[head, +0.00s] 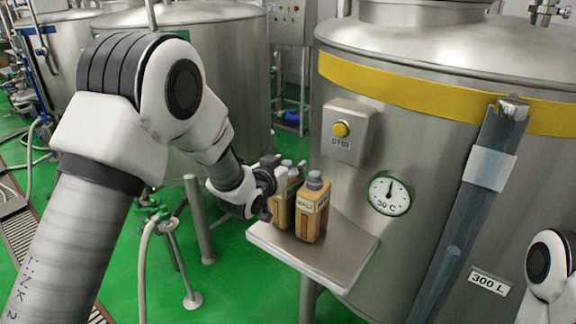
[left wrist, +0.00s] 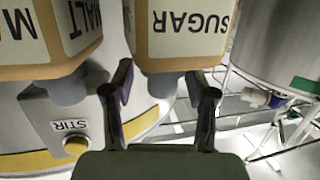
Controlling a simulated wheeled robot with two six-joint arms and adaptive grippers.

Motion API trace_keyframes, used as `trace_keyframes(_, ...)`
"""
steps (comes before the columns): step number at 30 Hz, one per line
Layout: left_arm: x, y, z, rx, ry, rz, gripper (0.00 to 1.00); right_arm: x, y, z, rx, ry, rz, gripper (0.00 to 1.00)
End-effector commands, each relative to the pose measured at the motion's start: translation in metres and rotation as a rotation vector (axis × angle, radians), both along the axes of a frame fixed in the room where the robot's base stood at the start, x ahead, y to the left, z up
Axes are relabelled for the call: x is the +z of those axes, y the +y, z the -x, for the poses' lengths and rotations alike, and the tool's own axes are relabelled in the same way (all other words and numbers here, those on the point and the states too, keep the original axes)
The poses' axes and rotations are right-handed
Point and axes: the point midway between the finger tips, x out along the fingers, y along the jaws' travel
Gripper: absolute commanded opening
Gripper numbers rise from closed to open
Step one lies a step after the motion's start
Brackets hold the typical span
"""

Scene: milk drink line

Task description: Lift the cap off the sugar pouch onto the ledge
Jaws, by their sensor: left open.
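The sugar pouch (left wrist: 185,35) is a tan box with a SUGAR label, seen upside down in the left wrist view. Its grey cap (left wrist: 160,84) is on it, between the two fingers of my left gripper (left wrist: 163,92). The fingers are open, with a gap on each side of the cap. In the head view my left gripper (head: 268,184) is at the left side of the sugar pouch (head: 281,208), which is partly hidden behind the malt pouch (head: 311,212). Both stand on the ledge (head: 345,265). My right gripper is out of view.
The malt pouch with its grey cap (left wrist: 68,88) stands close beside the sugar pouch. A large steel tank with a STIR button box (head: 349,132) and a dial (head: 389,194) rises behind the ledge. The front right part of the ledge is bare.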

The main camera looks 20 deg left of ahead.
Motion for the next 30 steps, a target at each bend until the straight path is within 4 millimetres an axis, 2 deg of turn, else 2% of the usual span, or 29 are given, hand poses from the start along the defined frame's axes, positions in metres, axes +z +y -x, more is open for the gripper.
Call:
trace_keyframes(1, 0.000, 0.000, 0.000, 0.000, 0.000, 0.000, 0.57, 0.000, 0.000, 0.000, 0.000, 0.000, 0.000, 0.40)
trace_keyframes(2, 0.000, 0.000, 0.000, 0.000, 0.000, 0.000, 0.50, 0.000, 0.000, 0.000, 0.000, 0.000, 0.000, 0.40)
trace_keyframes(3, 0.000, 0.000, 0.000, 0.000, 0.000, 0.000, 0.36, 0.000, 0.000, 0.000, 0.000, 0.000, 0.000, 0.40)
trace_keyframes(5, 0.000, 0.000, 0.000, 0.000, 0.000, 0.000, 0.23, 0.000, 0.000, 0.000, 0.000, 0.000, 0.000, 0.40)
trace_keyframes(13, -0.001, 0.000, 0.001, 0.000, 0.002, 0.000, 0.20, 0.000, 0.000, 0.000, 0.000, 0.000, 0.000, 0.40)
trace_keyframes(15, -0.001, 0.000, 0.001, 0.000, 0.002, 0.000, 0.05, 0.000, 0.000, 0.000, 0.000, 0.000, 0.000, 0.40)
trace_keyframes(23, 0.005, 0.000, 0.001, 0.000, 0.002, 0.000, 0.04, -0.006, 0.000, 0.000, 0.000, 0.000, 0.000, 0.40)
trace_keyframes(30, 0.034, 0.000, 0.001, 0.000, -0.003, -0.001, 0.04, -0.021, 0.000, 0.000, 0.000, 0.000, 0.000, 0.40)
